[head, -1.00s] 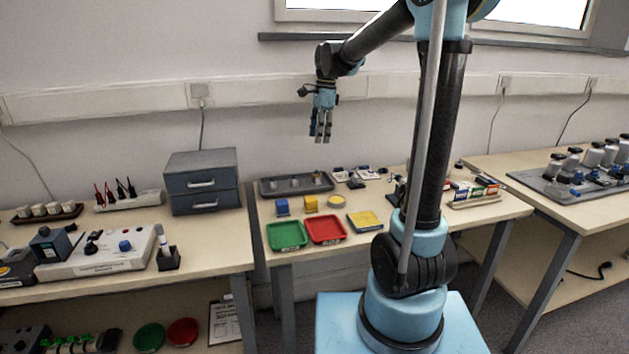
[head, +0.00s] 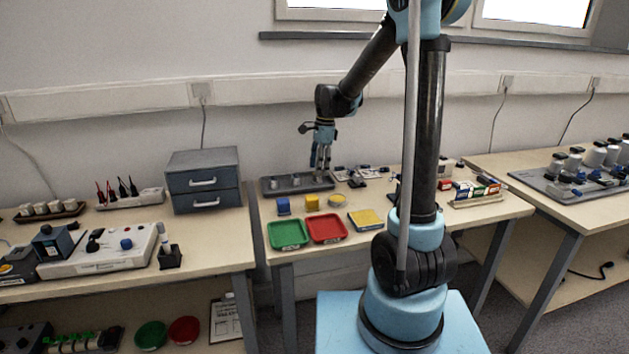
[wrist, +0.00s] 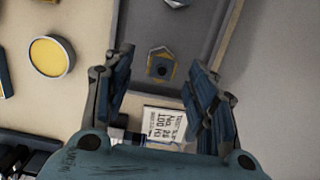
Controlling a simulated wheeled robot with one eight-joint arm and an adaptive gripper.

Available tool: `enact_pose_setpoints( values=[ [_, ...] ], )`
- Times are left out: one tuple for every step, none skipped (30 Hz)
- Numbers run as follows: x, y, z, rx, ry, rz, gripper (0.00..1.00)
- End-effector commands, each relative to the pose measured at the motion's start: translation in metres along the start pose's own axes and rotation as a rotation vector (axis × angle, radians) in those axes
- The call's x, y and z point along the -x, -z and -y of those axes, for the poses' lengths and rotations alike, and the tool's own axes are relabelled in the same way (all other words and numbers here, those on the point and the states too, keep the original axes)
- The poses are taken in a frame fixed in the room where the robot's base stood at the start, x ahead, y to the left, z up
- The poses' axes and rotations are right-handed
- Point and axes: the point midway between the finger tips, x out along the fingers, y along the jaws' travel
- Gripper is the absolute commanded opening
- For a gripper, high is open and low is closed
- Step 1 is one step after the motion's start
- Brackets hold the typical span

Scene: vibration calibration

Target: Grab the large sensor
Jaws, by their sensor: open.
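My gripper (head: 320,165) is open, pointing down over the right end of the grey tray (head: 268,194) on the middle table. In the wrist view, my gripper's fingers (wrist: 162,62) stand apart on either side of a grey hexagonal piece with a dark round centre (wrist: 160,72), apparently a sensor. It lies in the tray (wrist: 208,22), and no finger visibly touches it. A second, similar piece (wrist: 176,2) is cut off at the top edge. Which one is the large sensor cannot be told from size here. A white printed slip (wrist: 165,124) shows below, between the fingers.
Green (head: 288,236) and red (head: 326,230) trays lie nearer. A drawer cabinet (head: 203,180) stands on the left table.

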Motion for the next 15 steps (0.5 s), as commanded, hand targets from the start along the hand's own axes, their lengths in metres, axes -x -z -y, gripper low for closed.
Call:
enact_pose_setpoints(
  values=[
    [-0.008,-0.001,0.000,0.001,0.000,0.000,0.52],
    [-0.012,-0.002,0.000,0.001,0.000,0.000,0.52],
    [-0.017,-0.002,0.000,0.001,0.000,0.000,0.52],
    [-0.021,-0.002,0.000,0.001,0.000,0.000,0.52],
    [-0.024,-0.002,0.000,0.001,0.000,0.000,0.52],
    [-0.028,-0.002,0.000,0.000,0.000,0.000,0.52],
    [-0.031,-0.002,0.000,0.000,0.000,0.000,0.52],
    [-0.033,-0.002,0.000,0.000,0.000,0.000,0.52],
    [-0.035,-0.002,0.000,0.000,0.000,0.000,0.52],
    [-0.036,-0.002,0.000,0.000,0.000,0.000,0.52],
    [-0.036,-0.002,0.000,0.000,0.000,0.000,0.52],
    [-0.037,-0.002,0.000,0.000,0.000,0.000,0.52],
    [-0.037,-0.002,0.000,0.000,0.000,0.000,0.52],
    [-0.037,-0.002,0.000,0.000,0.000,0.000,0.52],
    [-0.037,-0.002,0.000,0.000,0.000,0.000,0.52]
  ],
)
